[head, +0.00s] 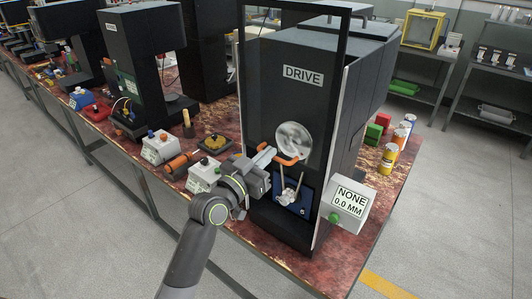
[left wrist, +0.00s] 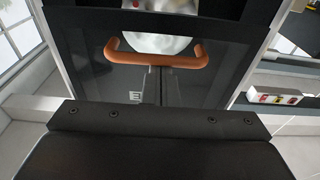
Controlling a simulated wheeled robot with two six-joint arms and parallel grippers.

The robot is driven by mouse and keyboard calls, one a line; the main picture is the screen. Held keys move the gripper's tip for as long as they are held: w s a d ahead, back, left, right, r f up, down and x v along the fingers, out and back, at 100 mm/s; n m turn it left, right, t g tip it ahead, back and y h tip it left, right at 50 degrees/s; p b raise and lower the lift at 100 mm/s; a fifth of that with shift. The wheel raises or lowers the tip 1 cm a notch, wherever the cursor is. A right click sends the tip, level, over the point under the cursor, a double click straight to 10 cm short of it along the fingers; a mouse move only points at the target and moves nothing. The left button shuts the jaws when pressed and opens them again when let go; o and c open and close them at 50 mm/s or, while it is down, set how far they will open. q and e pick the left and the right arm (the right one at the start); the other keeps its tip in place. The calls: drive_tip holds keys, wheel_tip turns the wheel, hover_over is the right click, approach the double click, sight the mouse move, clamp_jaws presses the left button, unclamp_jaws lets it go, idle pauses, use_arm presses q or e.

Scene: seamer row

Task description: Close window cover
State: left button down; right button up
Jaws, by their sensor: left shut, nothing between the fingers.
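The window cover's orange bar handle (head: 287,158) is in front of the machine labelled DRIVE, across the lower part of a round shiny disc (head: 293,141). The handle also shows in the left wrist view (left wrist: 155,54), level and with bent ends, on a dark see-through panel (left wrist: 90,75). My left gripper (head: 266,155) is at the left end of the handle in the head view. Its fingers are shut with nothing between them. In the left wrist view the fingertips point at the middle of the handle; I cannot tell whether they touch it. My right gripper is not in view.
A tall black frame (head: 344,45) rises along the machine front. A blue panel (head: 291,196) is below the handle. A white box reading NONE 0.0 MM (head: 346,203) is at right. Small boxes (head: 203,174) and an orange cylinder (head: 177,167) lie on the bench at left.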

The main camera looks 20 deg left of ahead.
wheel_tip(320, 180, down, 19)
drive_tip(key=b, duration=1.8)
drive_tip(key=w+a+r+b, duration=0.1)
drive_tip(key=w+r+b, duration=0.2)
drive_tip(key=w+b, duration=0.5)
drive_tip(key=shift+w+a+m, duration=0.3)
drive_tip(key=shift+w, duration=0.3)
